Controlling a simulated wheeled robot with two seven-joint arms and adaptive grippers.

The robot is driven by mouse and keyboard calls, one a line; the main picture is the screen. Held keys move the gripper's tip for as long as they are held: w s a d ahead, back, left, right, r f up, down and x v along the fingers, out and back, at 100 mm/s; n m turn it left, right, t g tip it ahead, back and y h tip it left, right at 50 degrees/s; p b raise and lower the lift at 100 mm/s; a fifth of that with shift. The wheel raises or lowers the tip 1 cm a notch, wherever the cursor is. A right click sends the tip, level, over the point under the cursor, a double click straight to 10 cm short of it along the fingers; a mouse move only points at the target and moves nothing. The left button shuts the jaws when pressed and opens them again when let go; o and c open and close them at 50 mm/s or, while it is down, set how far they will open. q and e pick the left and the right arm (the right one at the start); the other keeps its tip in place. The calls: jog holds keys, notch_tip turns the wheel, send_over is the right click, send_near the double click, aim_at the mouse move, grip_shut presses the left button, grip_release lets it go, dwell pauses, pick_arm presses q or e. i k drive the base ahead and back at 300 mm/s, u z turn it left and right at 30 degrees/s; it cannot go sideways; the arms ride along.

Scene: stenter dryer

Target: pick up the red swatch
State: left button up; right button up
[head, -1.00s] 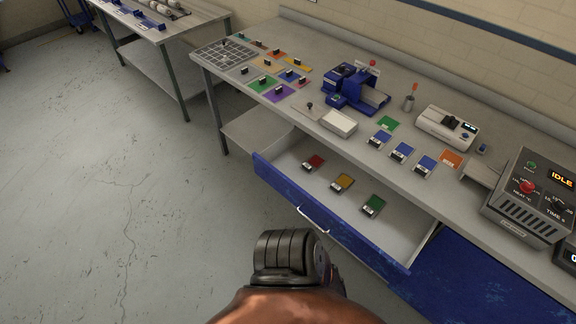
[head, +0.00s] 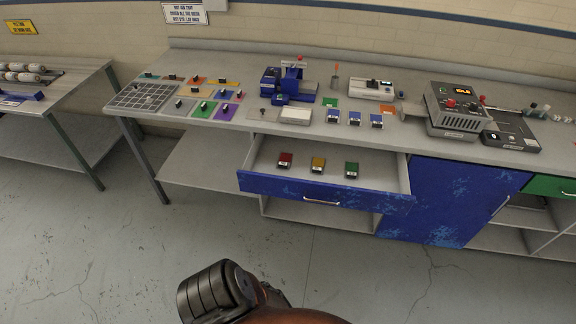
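The red swatch (head: 286,160) lies at the left in an open blue-fronted drawer (head: 325,190) under the workbench. A yellow-orange swatch (head: 318,164) and a green swatch (head: 352,169) lie to its right in a row, apart from each other. Each shows a pale label or clip at its front edge. Part of one of my arms shows at the bottom, in front of and below the drawer. Neither gripper's fingers are in view.
The workbench (head: 240,125) holds coloured squares at left, a blue device (head: 288,84), several blue swatches (head: 354,118) and a grey heater unit (head: 455,108). A blue cabinet front (head: 450,200) stands right of the drawer. The floor before the bench is clear.

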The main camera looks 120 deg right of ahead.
aim_at(284, 161)
jog(key=z, duration=1.9)
